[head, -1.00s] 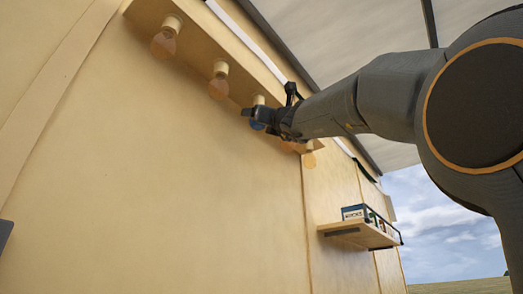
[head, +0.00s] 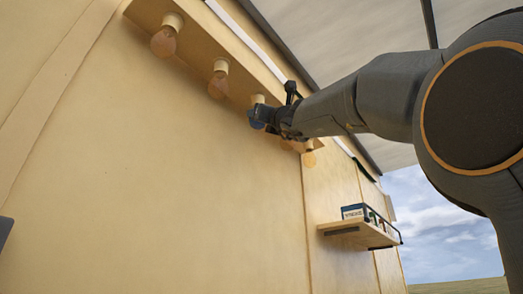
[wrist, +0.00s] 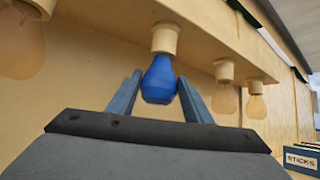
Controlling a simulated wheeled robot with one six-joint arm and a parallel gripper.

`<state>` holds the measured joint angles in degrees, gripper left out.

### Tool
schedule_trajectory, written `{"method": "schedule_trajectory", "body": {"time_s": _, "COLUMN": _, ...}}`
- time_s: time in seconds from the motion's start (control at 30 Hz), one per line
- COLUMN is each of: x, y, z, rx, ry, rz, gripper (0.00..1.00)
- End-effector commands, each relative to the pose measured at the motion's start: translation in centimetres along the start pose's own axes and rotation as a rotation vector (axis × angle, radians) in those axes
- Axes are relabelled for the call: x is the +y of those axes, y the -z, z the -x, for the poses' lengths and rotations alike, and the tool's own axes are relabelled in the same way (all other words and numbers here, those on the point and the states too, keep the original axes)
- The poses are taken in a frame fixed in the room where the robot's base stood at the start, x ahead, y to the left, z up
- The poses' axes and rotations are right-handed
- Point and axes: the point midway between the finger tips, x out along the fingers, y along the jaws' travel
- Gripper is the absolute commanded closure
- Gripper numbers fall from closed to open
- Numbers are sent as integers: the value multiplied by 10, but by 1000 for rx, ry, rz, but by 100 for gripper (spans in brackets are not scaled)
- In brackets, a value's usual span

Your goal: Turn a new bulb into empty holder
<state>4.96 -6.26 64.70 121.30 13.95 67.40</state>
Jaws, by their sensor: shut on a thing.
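A blue bulb (wrist: 159,80) hangs upright, neck up, under a cream holder (wrist: 165,38) in the wrist view. Its neck appears to meet the holder's lower rim; how far it sits inside is hidden. My gripper (wrist: 160,88) is shut on the blue bulb, with one finger on each side of it, coming from below. In the head view my gripper (head: 268,116) is up at the row of holders, and the blue bulb (head: 257,125) shows only partly behind the jaws. The holder (head: 257,99) there is partly covered too.
Clear orange-tinted bulbs hang on both sides, including the near left one (head: 163,42) and its neighbour (head: 218,86). The holders are fixed under a wooden board (head: 195,45). A shelf (head: 350,232) with a "STICKS" box (wrist: 301,160) is lower right. The wall below is clear.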

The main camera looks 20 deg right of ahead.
Motion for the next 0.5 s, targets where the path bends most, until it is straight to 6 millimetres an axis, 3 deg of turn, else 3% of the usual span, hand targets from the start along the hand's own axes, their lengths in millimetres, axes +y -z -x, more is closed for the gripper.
{"method": "schedule_trajectory", "body": {"time_s": 0.5, "x": -1, "y": -1, "z": -1, "rx": 0, "ry": -21, "rz": -16, "gripper": 71}}
